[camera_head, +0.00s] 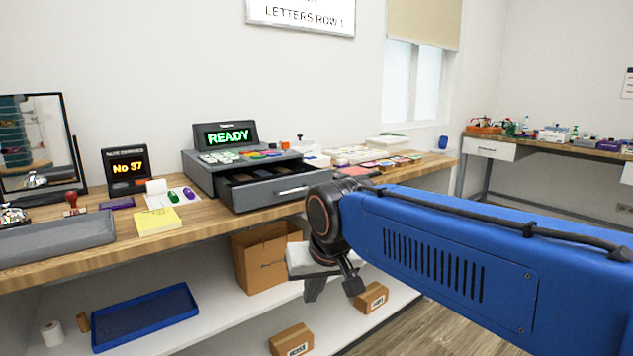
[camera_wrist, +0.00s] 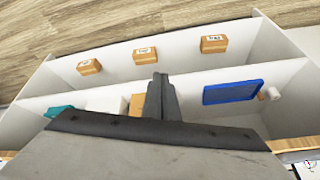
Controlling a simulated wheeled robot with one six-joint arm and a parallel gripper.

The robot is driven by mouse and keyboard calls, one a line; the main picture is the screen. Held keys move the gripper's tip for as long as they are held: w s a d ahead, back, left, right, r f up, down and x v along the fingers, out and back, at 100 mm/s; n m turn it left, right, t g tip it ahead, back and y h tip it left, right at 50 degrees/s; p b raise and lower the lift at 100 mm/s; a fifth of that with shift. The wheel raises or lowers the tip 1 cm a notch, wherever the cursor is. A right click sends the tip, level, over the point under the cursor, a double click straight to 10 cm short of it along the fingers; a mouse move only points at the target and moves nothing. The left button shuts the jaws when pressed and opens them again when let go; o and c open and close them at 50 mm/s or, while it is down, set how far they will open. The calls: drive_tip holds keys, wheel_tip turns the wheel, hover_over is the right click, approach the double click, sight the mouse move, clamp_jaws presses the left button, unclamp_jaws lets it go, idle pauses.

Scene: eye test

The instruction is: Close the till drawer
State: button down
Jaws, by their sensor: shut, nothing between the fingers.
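The till (camera_head: 226,163) stands on the wooden counter, with a green READY on its display (camera_head: 228,137). Its grey drawer (camera_head: 268,194) is pulled out toward the counter's front edge. Dark compartments show inside, and a light handle (camera_head: 293,190) is on its front. My gripper (camera_head: 315,290) is low, in front of the shelf and below the countertop, to the right of the drawer and apart from it. In the wrist view my gripper (camera_wrist: 158,80) is shut and empty, pointing toward the shelving. The drawer cannot be made out in the wrist view.
A yellow note pad (camera_head: 158,222), a grey tray (camera_head: 55,240) and a number display (camera_head: 127,168) stand left of the till. Below are a cardboard box (camera_head: 262,262), a blue tray (camera_head: 145,315) and small cartons (camera_head: 292,341). Papers and coloured items lie right of the till.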

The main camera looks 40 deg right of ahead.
sight(324, 177)
drive_tip(key=w+d+r+m+h, duration=0.3)
drive_tip(key=w+d+r+m, duration=1)
drive_tip(key=w+d+r, duration=0.7)
drive_tip(key=shift+t, duration=0.3)
drive_tip(key=x, duration=0.3)
drive_tip(key=w+x, duration=0.1)
drive_tip(key=x, duration=0.2)
drive_tip(key=r+x, duration=0.1)
drive_tip(key=x, duration=0.3)
drive_tip(key=shift+w, duration=0.8)
drive_tip(key=w, duration=1.6)
drive_tip(key=shift+w+a, duration=0.25)
drive_tip(key=shift+w+r, duration=0.1)
drive_tip(key=shift+w, duration=0.4)
drive_tip(key=shift+r, duration=0.1)
